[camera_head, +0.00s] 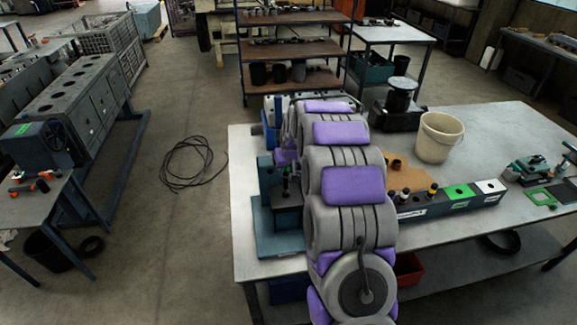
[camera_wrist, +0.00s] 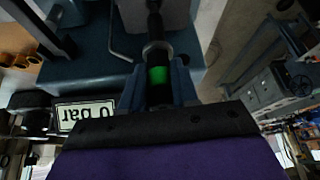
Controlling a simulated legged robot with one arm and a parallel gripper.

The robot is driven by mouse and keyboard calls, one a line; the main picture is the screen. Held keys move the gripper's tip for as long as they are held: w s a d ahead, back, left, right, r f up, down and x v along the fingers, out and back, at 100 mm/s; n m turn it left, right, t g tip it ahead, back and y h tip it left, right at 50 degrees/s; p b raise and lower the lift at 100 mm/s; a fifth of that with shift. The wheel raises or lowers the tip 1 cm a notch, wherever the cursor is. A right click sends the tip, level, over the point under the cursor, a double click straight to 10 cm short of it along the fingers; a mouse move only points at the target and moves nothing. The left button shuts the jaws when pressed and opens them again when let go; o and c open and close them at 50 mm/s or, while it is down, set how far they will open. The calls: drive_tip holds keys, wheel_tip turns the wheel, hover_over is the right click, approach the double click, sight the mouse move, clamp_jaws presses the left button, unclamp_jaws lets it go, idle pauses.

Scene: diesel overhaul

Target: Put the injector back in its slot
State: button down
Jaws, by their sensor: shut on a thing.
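My gripper (camera_wrist: 157,88) is shut on a dark injector (camera_wrist: 158,74) with a green band, seen in the wrist view with a finger on each side. The injector's far end reaches up to a grey part of a teal stand (camera_wrist: 85,72); whether it touches or sits in it I cannot tell. In the head view the teal stand (camera_head: 268,238) is at the table's left end, and my arm hides most of the gripper. A long dark rack (camera_head: 412,211) lies right of my arm, with several upright parts, one yellow-topped (camera_head: 432,189), and green and white panels.
A display reading 0 bar (camera_wrist: 86,115) is beside the gripper in the wrist view. A cream bucket (camera_head: 439,137) and a black pedestal (camera_head: 398,110) stand behind the rack. A vise-like green tool (camera_head: 530,168) is at the right. Cable (camera_head: 190,165) lies on the open floor.

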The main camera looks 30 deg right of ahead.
sight(288, 172)
drive_tip(key=shift+d+f, duration=0.1)
drive_tip(key=shift+f, duration=0.25)
drive_tip(key=shift+d+f, duration=0.45)
drive_tip(key=shift+d, duration=0.1)
drive_tip(key=shift+a+f+b, duration=0.25)
drive_tip(key=shift+f+b, duration=0.15)
drive_tip(key=shift+f, duration=0.35)
drive_tip(key=shift+a, duration=0.35)
drive_tip(key=shift+f, duration=0.2)
